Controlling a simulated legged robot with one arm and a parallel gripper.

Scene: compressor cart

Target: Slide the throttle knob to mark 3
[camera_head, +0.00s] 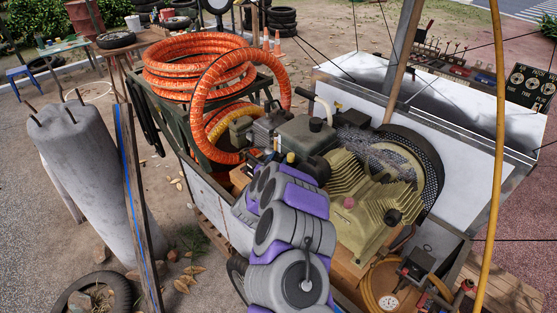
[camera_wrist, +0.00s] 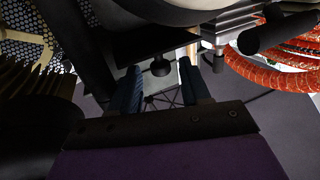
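In the wrist view a small dark round knob (camera_wrist: 160,66) hangs on a short stem under a dark plate, between and beyond my fingers. It may be the throttle knob; I cannot tell for sure, and no numbered marks are readable. My gripper (camera_wrist: 158,78) is open, with its two dark blue fingers apart on either side of the knob and nothing clearly held. In the head view my grey and purple arm reaches to the engine (camera_head: 303,135), and hides the knob and most of my gripper.
The tan finned compressor (camera_head: 370,200) and its mesh-guarded wheel (camera_head: 432,165) stand right of my arm. Orange hose coils (camera_head: 185,62) lie behind the engine. A yellow hose (camera_head: 497,150) rises at the right. In the wrist view a black cylindrical part (camera_wrist: 278,33) juts in at upper right.

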